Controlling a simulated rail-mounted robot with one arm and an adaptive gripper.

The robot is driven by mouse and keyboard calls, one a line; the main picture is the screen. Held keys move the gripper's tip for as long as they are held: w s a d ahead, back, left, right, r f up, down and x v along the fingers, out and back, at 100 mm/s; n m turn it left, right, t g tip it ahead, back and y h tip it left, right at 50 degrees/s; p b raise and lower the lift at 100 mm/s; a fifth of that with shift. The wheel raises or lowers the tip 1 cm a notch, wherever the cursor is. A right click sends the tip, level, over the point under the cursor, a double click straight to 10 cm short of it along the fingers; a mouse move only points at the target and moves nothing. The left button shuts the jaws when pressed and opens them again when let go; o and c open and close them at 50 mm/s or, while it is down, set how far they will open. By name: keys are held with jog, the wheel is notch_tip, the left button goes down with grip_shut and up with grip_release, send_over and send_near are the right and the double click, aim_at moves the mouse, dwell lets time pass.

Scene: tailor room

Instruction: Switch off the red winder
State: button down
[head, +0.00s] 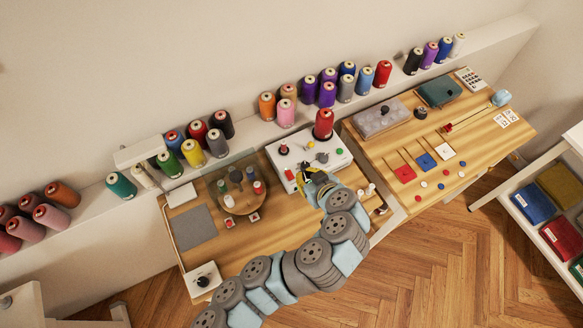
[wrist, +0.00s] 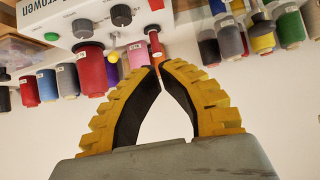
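The winder is a white box (head: 335,160) on the left wooden table, with small knobs and buttons on its top. A large red spool (head: 323,125) stands at its back edge; the spool also shows in the wrist view (wrist: 92,72).
A round turntable (head: 240,203) with small spools and a clear panel stands left of the winder. Thread spools (head: 285,113) line the wall ledge behind. The right table (head: 440,180) holds colored squares and buttons. A small white knob box (head: 203,282) is at the front left.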

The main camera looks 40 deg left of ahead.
send_over(292, 174)
notch_tip(292, 174, down, 6)
jog(key=shift+f+p, duration=0.2)
jog(key=shift+p, duration=0.25)
jog(key=shift+a+f, duration=0.2)
jog(key=shift+f, duration=1.7)
jog(key=shift+a+p, duration=0.25)
jog(key=shift+p, duration=0.35)
